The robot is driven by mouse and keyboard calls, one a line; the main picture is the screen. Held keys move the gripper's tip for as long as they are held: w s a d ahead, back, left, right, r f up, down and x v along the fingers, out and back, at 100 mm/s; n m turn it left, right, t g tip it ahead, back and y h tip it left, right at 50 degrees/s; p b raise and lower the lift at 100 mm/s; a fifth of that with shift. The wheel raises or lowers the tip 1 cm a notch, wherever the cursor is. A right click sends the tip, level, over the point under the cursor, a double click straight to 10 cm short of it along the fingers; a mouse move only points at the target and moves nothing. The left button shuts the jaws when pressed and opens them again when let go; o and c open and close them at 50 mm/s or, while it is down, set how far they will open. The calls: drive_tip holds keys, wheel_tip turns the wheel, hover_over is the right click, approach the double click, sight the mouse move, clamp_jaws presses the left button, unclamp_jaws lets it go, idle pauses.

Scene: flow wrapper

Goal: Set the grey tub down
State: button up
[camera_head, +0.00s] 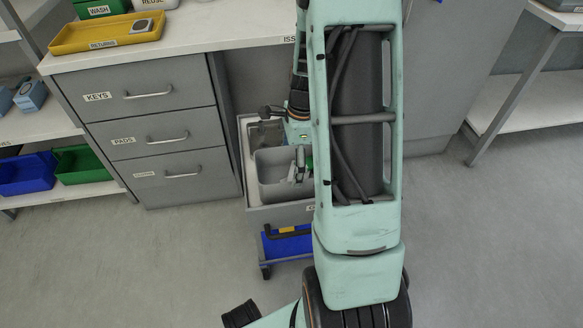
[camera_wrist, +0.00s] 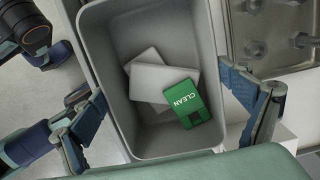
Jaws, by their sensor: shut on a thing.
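In the wrist view, the tub (camera_wrist: 112,60) holds pale flat pieces (camera_wrist: 150,75) and a green item marked CLEAN (camera_wrist: 188,104). My gripper (camera_wrist: 163,86) has one finger on each side of the tub, shut on it. In the head view, my gripper (camera_head: 299,166) is partly hidden by my arm. I cannot tell whether the tub's base touches the cart.
The cart (camera_head: 285,214) has a blue lower part (camera_head: 285,244). A metal tray with round fittings (camera_wrist: 275,45) lies beside the tub. The drawer cabinet (camera_head: 155,135) stands close on the left. A yellow RETURNS tray (camera_head: 105,33) is on the counter. Open floor lies in front.

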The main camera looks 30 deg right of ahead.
drive_tip(key=shift+f, duration=0.55)
drive_tip(key=shift+f, duration=0.15)
drive_tip(key=o, duration=1.6)
drive_tip(key=r+p, duration=0.1)
drive_tip(key=r, duration=0.3)
drive_tip(key=d+r+p, duration=0.1)
drive_tip(key=r, duration=0.3)
drive_tip(key=r+p, duration=0.2)
drive_tip(key=r, duration=0.2)
drive_tip(key=shift+s+d+r, duration=0.1)
drive_tip(key=shift+s+d, duration=0.1)
